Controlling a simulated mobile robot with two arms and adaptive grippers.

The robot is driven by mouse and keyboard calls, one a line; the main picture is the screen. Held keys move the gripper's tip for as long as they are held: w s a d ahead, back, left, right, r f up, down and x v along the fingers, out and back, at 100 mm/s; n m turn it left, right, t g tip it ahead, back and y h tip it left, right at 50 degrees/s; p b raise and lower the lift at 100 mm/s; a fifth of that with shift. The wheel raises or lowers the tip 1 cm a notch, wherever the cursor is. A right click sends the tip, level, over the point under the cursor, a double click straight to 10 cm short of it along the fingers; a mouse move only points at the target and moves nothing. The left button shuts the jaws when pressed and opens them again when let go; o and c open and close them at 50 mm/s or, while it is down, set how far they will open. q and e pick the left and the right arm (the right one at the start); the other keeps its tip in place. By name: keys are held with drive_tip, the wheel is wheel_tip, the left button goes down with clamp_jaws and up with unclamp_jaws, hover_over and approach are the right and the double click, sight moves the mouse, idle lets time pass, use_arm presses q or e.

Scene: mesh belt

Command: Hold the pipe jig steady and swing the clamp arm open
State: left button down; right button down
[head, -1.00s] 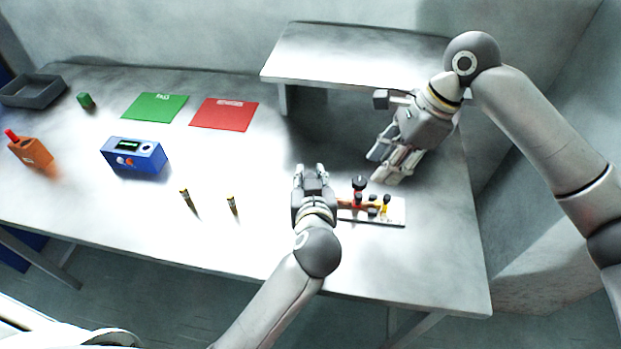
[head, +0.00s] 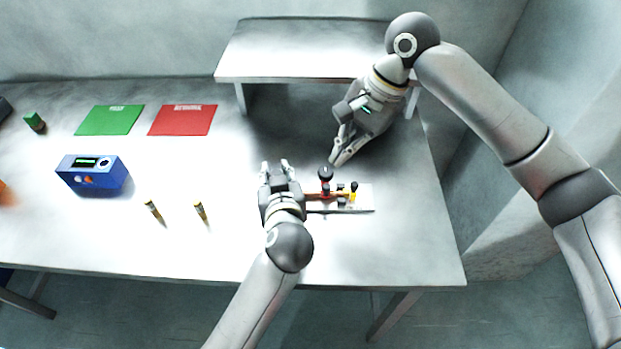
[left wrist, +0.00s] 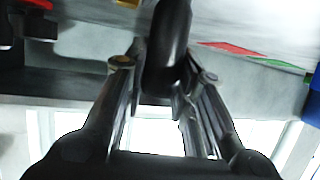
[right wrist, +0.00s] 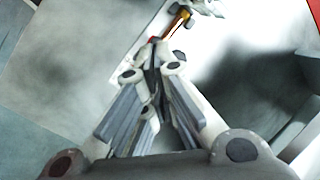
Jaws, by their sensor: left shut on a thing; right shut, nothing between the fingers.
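The pipe jig has a pale base plate (head: 360,208) on the table, with a brownish-orange pipe, a red clamp part, a yellow part (head: 352,195) and a black knob (head: 325,172). My left gripper (head: 276,166) is at the jig's left end. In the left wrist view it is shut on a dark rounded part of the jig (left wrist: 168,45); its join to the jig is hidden. My right gripper (head: 336,160) is shut and empty, behind and slightly right of the knob, apart from it. The jig shows beyond its fingertips in the right wrist view (right wrist: 180,20).
A raised shelf (head: 300,50) stands at the back. Left are a red mat (head: 182,120), a green mat (head: 108,120), a blue box with a display (head: 92,178), a green block (head: 35,122) and two small yellow-topped pieces (head: 200,212). The right front table is clear.

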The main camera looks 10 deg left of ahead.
drive_tip(key=a+n, duration=0.1)
drive_tip(key=n, duration=0.7)
drive_tip(key=a+n, duration=0.1)
drive_tip(key=n, duration=0.8)
drive_tip(key=s+r+n, duration=0.1)
drive_tip(key=n, duration=0.7)
drive_tip(key=shift+a+n, duration=0.3)
drive_tip(key=shift+a, duration=0.1)
drive_tip(key=x, duration=1)
drive_tip(key=shift+w+f, duration=0.1)
drive_tip(key=shift+w, duration=0.15)
